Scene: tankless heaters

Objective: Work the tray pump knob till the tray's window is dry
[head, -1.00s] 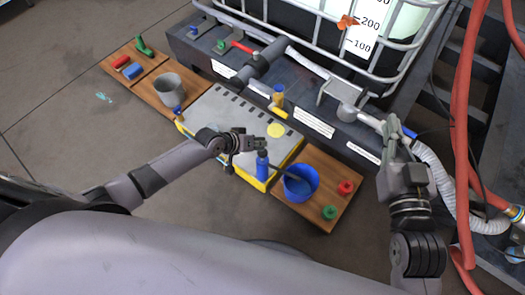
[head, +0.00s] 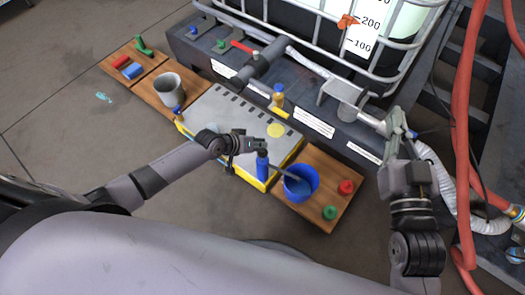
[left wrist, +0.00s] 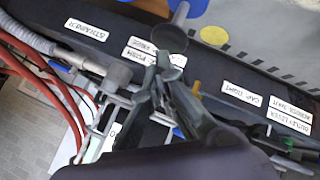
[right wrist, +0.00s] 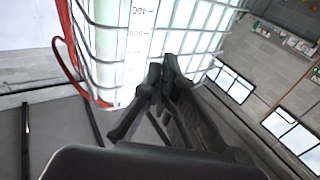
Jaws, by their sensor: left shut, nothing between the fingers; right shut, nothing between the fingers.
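The shallow grey tray (head: 222,107) with yellow sides lies on the floor in the head view, with dark slots and a yellow disc (head: 276,130) on top. The blue pump knob (head: 262,160) stands upright at its near right corner. My left gripper (head: 262,144) is shut and empty just above the knob; whether they touch is unclear. In the left wrist view, a blue-grey round top, seemingly the knob (left wrist: 172,38), lies beyond the fingertips. I cannot make out the tray's window. My right gripper (head: 398,122) is shut and empty beside the white hose.
A blue bucket (head: 300,183) stands on the wooden board right of the pump, beside red (head: 346,187) and green (head: 330,212) knobs. A grey cup (head: 169,90) stands left of the tray. The caged tank (head: 390,35) and its dark base stand behind. Red hoses (head: 463,110) hang at right.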

